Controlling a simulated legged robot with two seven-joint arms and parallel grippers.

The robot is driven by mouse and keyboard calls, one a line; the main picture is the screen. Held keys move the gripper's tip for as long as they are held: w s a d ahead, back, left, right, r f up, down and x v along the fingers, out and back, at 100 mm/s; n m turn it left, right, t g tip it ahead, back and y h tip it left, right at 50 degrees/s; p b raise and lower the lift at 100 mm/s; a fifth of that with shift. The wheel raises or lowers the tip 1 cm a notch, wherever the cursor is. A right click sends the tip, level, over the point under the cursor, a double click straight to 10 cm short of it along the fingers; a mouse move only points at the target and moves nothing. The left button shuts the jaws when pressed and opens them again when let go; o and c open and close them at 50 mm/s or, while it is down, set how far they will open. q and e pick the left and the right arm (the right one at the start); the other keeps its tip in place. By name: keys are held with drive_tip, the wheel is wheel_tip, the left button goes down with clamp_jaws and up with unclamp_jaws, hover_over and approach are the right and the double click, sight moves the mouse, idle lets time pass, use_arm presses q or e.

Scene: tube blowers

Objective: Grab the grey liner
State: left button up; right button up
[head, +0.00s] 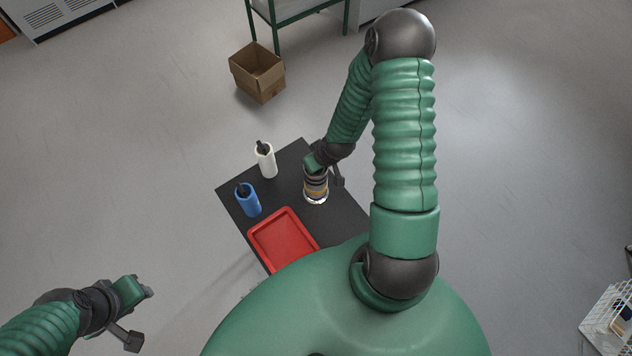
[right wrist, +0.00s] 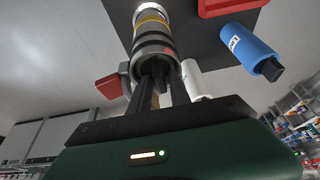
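The grey liner (head: 316,188) stands upright on the dark table, a grey cylinder with a yellow band and dark rings. It also shows in the right wrist view (right wrist: 153,38), with a dark knob on its near end. My right gripper (head: 314,168) is over the liner's top. In the right wrist view its two dark fingers (right wrist: 157,80) are apart, with their tips on either side of the knob. Whether they press on it is not clear. My left gripper (head: 148,292) is away from the table at the lower left. Its fingers are too small to read.
On the dark table (head: 290,163) stand a white cylinder (head: 266,161) and a blue cylinder (head: 248,200), both left of the liner. A red tray (head: 283,238) lies nearer me. A cardboard box (head: 257,75) and a green-framed rack (head: 298,12) stand on the floor beyond.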

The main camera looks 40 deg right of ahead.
drive_tip(key=shift+w+d, duration=0.1)
drive_tip(key=shift+w, duration=0.05)
drive_tip(key=shift+c, duration=0.3)
drive_tip(key=shift+r, duration=0.1)
clamp_jaws()
idle(0.8)
